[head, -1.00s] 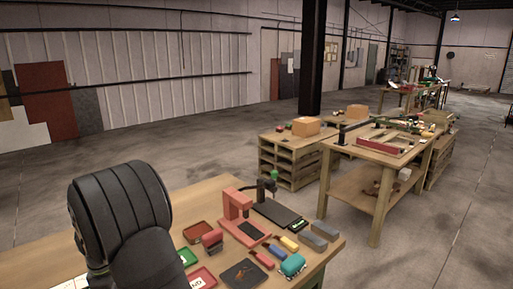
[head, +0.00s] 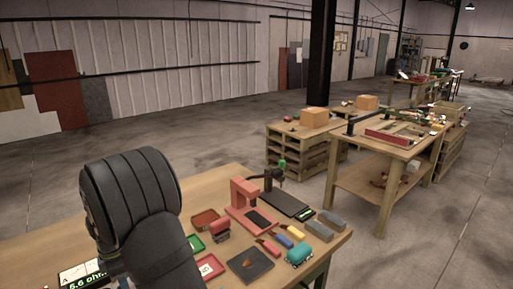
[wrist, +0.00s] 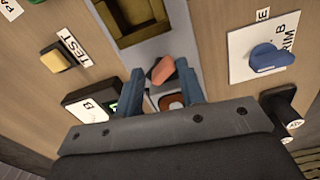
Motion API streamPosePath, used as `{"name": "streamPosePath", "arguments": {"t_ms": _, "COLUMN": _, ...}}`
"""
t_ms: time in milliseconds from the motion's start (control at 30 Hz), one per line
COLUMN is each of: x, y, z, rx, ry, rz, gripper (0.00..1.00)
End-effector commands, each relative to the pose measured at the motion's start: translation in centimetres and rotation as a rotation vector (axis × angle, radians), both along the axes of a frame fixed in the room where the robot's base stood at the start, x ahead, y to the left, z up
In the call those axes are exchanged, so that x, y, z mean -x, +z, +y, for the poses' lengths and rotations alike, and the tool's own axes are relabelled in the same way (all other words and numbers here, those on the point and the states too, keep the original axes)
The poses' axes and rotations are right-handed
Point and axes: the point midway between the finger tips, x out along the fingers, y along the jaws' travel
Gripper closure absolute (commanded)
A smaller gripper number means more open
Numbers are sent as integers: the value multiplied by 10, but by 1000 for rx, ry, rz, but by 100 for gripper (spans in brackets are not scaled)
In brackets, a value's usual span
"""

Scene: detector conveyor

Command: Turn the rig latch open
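In the wrist view my gripper (wrist: 160,72) has its two blue-grey fingers apart. An orange-red lever-like piece (wrist: 163,69) shows between the fingertips on a grey plate (wrist: 155,48); it may be the rig latch, and no label shows on it. A gap shows between it and the left finger; I cannot tell whether the right finger touches it. A round orange-and-white part (wrist: 171,102) shows below it, partly hidden by my gripper. In the head view my dark arm hides my gripper and the latch area.
The wrist view shows a yellow TEST button (wrist: 57,57), a blue knob (wrist: 270,57) on a white plate, a brown recess (wrist: 135,18), a black box (wrist: 92,100) and black handles (wrist: 284,112). In the head view, a red press (head: 243,203) and several tools crowd the workbench (head: 215,180).

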Motion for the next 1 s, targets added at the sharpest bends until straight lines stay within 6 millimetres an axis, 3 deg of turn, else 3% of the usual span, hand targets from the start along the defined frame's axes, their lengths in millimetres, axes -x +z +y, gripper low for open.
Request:
{"name": "streamPosePath", "arguments": {"t_ms": 233, "x": 0, "y": 2, "z": 1, "rx": -3, "ry": -4, "rz": -2, "gripper": 66}}
{"name": "streamPosePath", "arguments": {"t_ms": 367, "x": -2, "y": 14, "z": 3, "rx": -7, "ry": -62, "rz": -5, "gripper": 66}}
{"name": "streamPosePath", "arguments": {"t_ms": 467, "x": -3, "y": 36, "z": 6, "rx": -9, "ry": -174, "rz": -7, "gripper": 66}}
{"name": "streamPosePath", "arguments": {"t_ms": 800, "x": 0, "y": 145, "z": 4, "rx": -7, "ry": -744, "rz": -2, "gripper": 66}}
{"name": "streamPosePath", "arguments": {"t_ms": 1000, "x": 3, "y": 172, "z": 0, "rx": -3, "ry": -905, "rz": -1, "gripper": 66}}
